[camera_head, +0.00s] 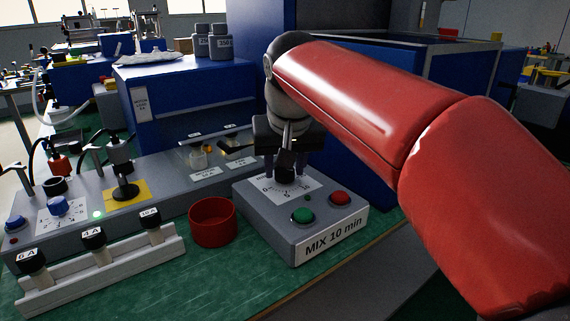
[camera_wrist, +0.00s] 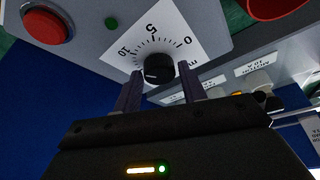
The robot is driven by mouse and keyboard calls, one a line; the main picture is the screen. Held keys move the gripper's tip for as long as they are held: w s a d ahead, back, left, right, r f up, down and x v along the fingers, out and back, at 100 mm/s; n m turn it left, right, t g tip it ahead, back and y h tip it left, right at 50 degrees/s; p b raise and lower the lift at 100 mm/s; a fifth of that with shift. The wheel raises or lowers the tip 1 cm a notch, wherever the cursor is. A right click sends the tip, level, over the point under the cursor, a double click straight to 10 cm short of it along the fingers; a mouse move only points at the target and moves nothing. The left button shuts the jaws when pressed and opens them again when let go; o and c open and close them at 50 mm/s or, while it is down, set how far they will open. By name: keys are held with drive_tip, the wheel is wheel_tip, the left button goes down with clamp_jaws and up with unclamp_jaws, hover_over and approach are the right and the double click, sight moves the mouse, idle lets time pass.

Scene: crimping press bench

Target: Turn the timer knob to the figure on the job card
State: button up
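The timer knob (camera_wrist: 158,68) is black and round, on a white dial (camera_wrist: 150,38) marked 0, 5 and 10. In the head view the knob (camera_head: 285,174) sits on top of a grey timer box (camera_head: 270,217). The card on the box front (camera_head: 333,237) reads "MIX 10 min". My gripper (camera_wrist: 160,70) points down over the knob, its two fingers apart on either side with gaps visible. In the head view my gripper (camera_head: 285,165) hides part of the knob. A faint pale mark shows on the knob; I cannot tell which figure it points to.
A green button (camera_head: 302,215) and a red button (camera_head: 340,198) are on the box near the dial. A red cup (camera_head: 212,222) stands left of the box. A fuse rack (camera_head: 100,272) and a grey panel with another, blue knob (camera_head: 58,205) are further left.

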sight(288, 192)
drive_tip(key=shift+o, duration=1.4)
drive_tip(key=p+v, duration=0.1)
drive_tip(key=v, duration=0.6)
drive_tip(key=shift+r, duration=0.4)
drive_tip(key=shift+s, duration=0.15)
